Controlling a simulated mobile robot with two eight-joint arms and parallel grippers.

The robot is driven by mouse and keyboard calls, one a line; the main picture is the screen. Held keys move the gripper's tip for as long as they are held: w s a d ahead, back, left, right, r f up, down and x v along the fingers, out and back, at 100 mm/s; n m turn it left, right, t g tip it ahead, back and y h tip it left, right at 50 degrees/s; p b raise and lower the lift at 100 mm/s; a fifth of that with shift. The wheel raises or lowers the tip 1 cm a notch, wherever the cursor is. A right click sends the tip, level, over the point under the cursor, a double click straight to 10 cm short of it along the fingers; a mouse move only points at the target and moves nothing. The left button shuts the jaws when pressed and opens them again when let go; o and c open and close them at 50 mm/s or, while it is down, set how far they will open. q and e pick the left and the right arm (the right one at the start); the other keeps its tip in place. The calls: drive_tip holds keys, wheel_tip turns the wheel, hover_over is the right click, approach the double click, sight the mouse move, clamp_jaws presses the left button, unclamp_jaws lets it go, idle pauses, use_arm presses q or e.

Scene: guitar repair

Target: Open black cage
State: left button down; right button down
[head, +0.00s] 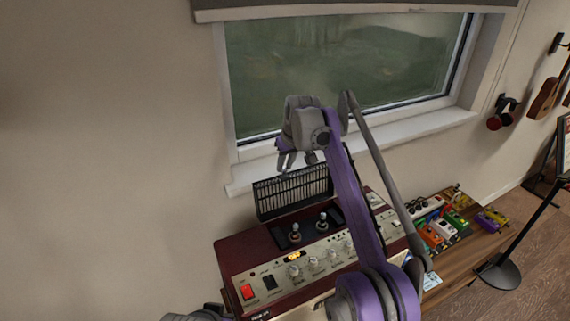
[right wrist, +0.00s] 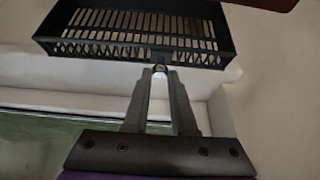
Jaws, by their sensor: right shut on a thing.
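The black cage (head: 292,192) is a slatted metal grille with a shallow rim. In the head view it stands raised, nearly upright, at the back of a dark red amplifier (head: 238,258). My right gripper (head: 298,163) is at the cage's top edge, with its fingers pointing down. In the right wrist view the black cage (right wrist: 135,48) fills the upper part. My right gripper's fingers (right wrist: 160,76) are close together at the middle of its rim, shut on it there. The exact contact spot is small and dark. My left gripper does not show.
Two tubes (head: 295,233) stand on the amplifier's exposed top. Its front has knobs and a red switch (head: 247,292). A window sill (head: 400,131) lies just behind. Colourful pedals (head: 445,226) sit on a wooden bench at the right. A black stand (head: 503,273) is on the floor.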

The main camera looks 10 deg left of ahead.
drive_tip(key=shift+s, duration=0.1)
idle(0.3)
drive_tip(key=c, duration=0.7)
unclamp_jaws()
drive_tip(key=shift+d, duration=0.1)
drive_tip(key=shift+r, duration=0.2)
drive_tip(key=shift+v, duration=1.15)
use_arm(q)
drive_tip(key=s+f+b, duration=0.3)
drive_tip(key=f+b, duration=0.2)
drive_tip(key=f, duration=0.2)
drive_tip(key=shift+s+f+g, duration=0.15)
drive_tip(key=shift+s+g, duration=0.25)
use_arm(e)
drive_tip(key=s+d, duration=0.2)
drive_tip(key=s, duration=0.1)
drive_tip(key=s+d, duration=0.2)
drive_tip(key=s, duration=0.1)
drive_tip(key=s+d, duration=0.2)
drive_tip(key=s, duration=0.2)
drive_tip(key=shift+s+d+r, duration=0.1)
drive_tip(key=shift+d, duration=0.3)
